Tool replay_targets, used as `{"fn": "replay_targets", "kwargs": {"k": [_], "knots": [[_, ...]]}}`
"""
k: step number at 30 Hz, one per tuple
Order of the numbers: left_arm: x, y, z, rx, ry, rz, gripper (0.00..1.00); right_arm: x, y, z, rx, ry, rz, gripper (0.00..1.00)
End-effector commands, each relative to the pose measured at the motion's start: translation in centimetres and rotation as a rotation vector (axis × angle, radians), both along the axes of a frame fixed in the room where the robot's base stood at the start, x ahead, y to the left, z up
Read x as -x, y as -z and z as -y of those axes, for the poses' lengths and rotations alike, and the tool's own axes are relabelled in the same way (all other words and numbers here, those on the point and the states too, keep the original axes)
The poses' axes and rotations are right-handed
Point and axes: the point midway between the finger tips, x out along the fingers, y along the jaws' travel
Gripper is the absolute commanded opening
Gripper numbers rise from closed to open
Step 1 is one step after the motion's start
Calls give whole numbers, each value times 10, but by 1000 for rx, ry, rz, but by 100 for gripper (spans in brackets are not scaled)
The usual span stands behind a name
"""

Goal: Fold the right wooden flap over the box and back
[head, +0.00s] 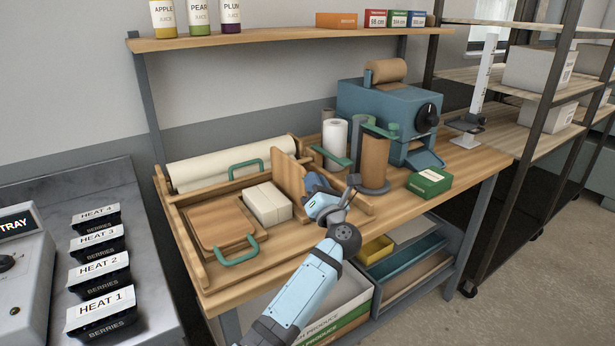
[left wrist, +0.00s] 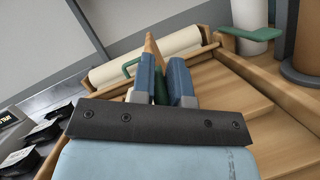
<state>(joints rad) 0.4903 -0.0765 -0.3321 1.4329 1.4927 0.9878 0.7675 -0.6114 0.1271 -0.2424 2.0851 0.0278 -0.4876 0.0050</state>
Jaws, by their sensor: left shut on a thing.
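The right wooden flap (head: 290,176) stands roughly upright just right of the box. The box (head: 267,203) is a small cream block in the wooden frame. My left gripper (head: 316,190) reaches in from the front, at the right side of the flap. In the left wrist view, its blue fingers (left wrist: 163,85) are shut around a dark green handle (left wrist: 160,88), with the upright flap (left wrist: 151,48) just beyond. The fingers hide most of this handle in the head view. My right gripper is not in view.
The left wooden flap (head: 212,222) lies flat, with a green handle (head: 238,254). Another green handle (head: 246,167) is behind the box, before a cream paper roll (head: 230,160). Upright rolls (head: 374,160), a green carton (head: 429,182) and a blue machine (head: 385,108) stand at right.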

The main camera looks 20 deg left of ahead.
Motion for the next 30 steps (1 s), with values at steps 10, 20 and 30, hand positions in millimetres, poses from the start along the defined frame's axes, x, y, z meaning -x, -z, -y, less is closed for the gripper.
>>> {"fn": "replay_targets", "kwargs": {"k": [10,20,30], "knots": [[-18,-1,14,-119,0,-156,0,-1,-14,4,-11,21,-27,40],[-24,3,18,-160,-1,-204,0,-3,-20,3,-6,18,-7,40],[-24,3,17,-160,-1,-204,17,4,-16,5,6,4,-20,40]]}}
